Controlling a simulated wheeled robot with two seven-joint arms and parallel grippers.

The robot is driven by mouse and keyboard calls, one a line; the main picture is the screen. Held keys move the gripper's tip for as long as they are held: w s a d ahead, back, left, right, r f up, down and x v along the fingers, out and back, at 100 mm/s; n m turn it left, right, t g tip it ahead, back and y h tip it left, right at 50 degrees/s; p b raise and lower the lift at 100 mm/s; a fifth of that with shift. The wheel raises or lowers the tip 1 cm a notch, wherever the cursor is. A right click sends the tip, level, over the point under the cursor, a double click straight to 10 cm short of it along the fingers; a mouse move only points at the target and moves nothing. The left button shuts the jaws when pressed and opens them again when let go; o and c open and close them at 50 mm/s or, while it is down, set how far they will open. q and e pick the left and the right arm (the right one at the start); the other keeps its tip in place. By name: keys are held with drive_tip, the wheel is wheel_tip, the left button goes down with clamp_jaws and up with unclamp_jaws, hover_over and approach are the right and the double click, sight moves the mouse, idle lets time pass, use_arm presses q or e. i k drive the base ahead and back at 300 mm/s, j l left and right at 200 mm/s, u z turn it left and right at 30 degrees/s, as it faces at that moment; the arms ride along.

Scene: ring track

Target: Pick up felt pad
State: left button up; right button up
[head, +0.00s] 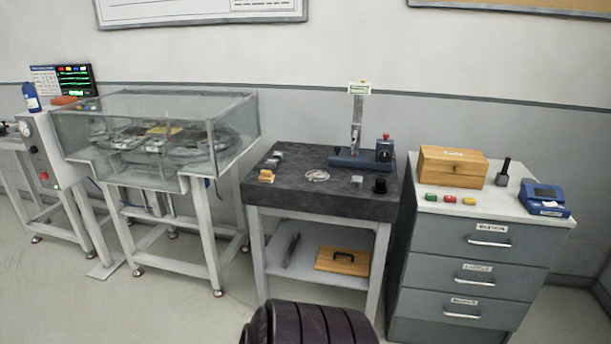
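I cannot pick out the felt pad with certainty; the small items are too small to tell. On the dark stone-topped table (300,198) a small tan block (266,175) lies near the left edge, with small grey pieces (274,158) behind it. A pale coiled or ring-shaped thing (317,175) lies in the middle. A small grey block (357,181) and a black cylinder (380,186) stand near the right front. Neither of my grippers is in view.
A blue-based gauge stand (356,140) is at the table's back. A grey drawer cabinet (470,240) on the right bears a wooden box (453,168), small coloured pieces (450,199) and a blue device (543,197). A glass-enclosed ring track (160,140) stands left. Open floor lies in front.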

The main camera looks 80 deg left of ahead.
sight(265, 176)
drive_tip(key=u, duration=3)
drive_tip(key=i+l, duration=0.15)
drive_tip(key=i, duration=0.4)
drive_tip(key=i+l, duration=0.2)
drive_tip(key=i, duration=0.35)
